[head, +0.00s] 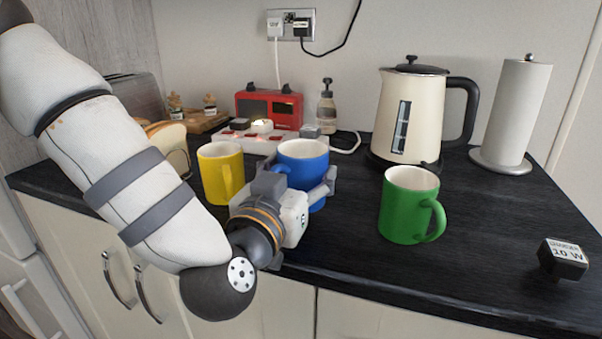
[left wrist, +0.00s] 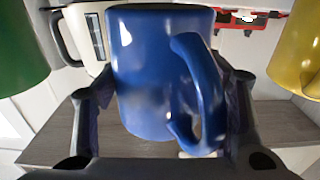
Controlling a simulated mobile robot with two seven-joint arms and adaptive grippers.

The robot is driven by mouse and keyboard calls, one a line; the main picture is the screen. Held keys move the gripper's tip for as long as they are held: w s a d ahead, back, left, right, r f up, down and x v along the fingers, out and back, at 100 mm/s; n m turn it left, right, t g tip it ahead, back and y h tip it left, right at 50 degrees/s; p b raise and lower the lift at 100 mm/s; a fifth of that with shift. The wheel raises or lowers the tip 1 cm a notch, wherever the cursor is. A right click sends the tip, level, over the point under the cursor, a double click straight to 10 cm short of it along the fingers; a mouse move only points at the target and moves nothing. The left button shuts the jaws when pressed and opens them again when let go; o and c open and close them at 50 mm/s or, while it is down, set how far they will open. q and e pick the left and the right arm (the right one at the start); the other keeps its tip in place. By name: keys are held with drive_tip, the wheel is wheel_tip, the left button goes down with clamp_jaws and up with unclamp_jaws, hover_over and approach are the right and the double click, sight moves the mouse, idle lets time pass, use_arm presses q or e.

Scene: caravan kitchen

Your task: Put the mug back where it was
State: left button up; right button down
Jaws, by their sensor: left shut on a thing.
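The blue mug (head: 303,153) is between the fingers of my left gripper (head: 308,187) in the head view. In the left wrist view the blue mug (left wrist: 150,75) fills the middle, with one finger on each side and its handle on the right. My left gripper (left wrist: 165,95) is shut on it. The arm's end hides part of the mug's lower body in the head view, and I cannot tell whether its base touches the counter. A yellow mug (head: 221,172) stands to its left and a green mug (head: 402,207) to its right. My right gripper is not in view.
The black counter (head: 345,255) is clear in front of the mugs. A power strip (head: 250,141) and a red toaster-like box (head: 268,108) lie behind. A cream kettle (head: 411,115), paper towel roll (head: 518,110) and black 10 W charger (head: 563,259) are to the right.

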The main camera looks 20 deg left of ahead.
use_arm(q)
drive_tip(key=shift+f, duration=0.5)
drive_tip(key=o, duration=1.7)
drive_tip(key=shift+f, duration=0.2)
drive_tip(key=shift+o, duration=0.2)
